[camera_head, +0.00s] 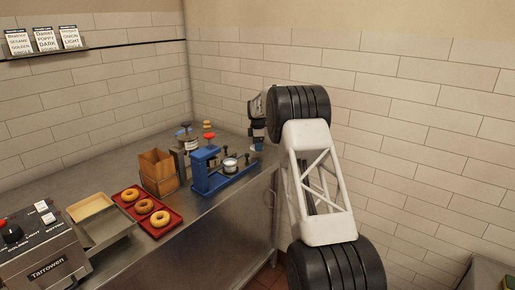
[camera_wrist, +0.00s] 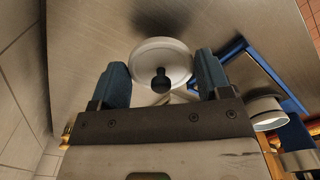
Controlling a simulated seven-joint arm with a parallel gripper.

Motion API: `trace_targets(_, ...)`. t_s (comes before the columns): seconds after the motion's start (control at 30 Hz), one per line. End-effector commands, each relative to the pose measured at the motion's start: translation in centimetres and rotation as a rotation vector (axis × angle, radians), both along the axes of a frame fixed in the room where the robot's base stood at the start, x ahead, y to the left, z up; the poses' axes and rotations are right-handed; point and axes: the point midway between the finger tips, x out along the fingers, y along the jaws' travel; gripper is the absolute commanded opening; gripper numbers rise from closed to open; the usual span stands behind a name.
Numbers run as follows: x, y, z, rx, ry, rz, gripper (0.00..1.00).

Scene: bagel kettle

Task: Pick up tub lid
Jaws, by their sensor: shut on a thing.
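The tub lid (camera_wrist: 150,50) is a pale round disc with a black knob in the wrist view. It sits between the two blue fingers of my gripper (camera_wrist: 162,76), which is shut on it, the fingers spread about as wide as the disc. A dark shadow shows on the steel counter beyond it. In the head view my gripper (camera_head: 258,143) is at the counter's right end, by the wall. I cannot make out the lid there. An open white tub (camera_wrist: 265,112) is to the right in the wrist view; it also shows by the blue stand in the head view (camera_head: 230,165).
The blue stand (camera_head: 209,178) is left of my gripper. Further left are a wooden box (camera_head: 157,167), a red tray (camera_head: 170,224) with bagels, a metal tray (camera_head: 105,238) and a toaster (camera_head: 42,265). Red- and black-topped items stand behind. The tiled wall is close to my gripper.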

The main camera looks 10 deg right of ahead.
Motion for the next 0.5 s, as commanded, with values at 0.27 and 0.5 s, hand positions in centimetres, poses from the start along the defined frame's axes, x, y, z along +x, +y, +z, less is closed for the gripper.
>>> trace_targets(0.27, -2.4, 0.0, 0.2, 0.000, 0.001, 0.000, 0.49)
trace_targets(0.5, -5.1, -0.1, 0.4, 0.000, 0.001, 0.000, 0.49)
